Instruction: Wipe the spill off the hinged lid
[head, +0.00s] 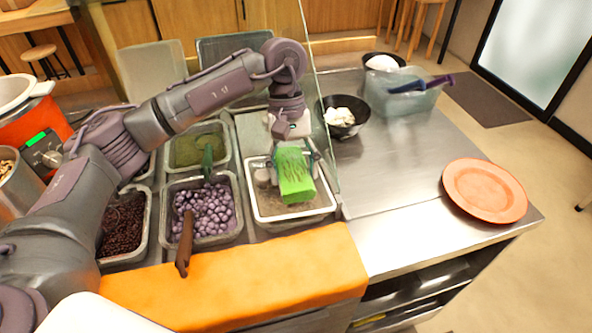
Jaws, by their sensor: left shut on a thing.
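My left gripper (293,158) is shut on a bright green cloth or sponge (296,187) with dark streaks on its face. It holds the green piece over a white-rimmed bin (258,214) at the right end of the topping wells. The bin's surface looks grey-brown; I cannot tell whether this is its contents or a soiled clear cover. Behind the gripper is a pale flat panel (250,133). Two greyish panels stand raised at the back, one at the left (151,72) and one in the middle (232,50). I cannot make out a spill on them. My right gripper is out of view.
Wells of purple beans (212,211), dark red beans (121,222) and green topping (196,152) lie left. A brown handle (184,245) sticks up. A clear upright pane (318,110) stands close right of the gripper. Beyond are a black bowl (350,129) and orange plate (485,190).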

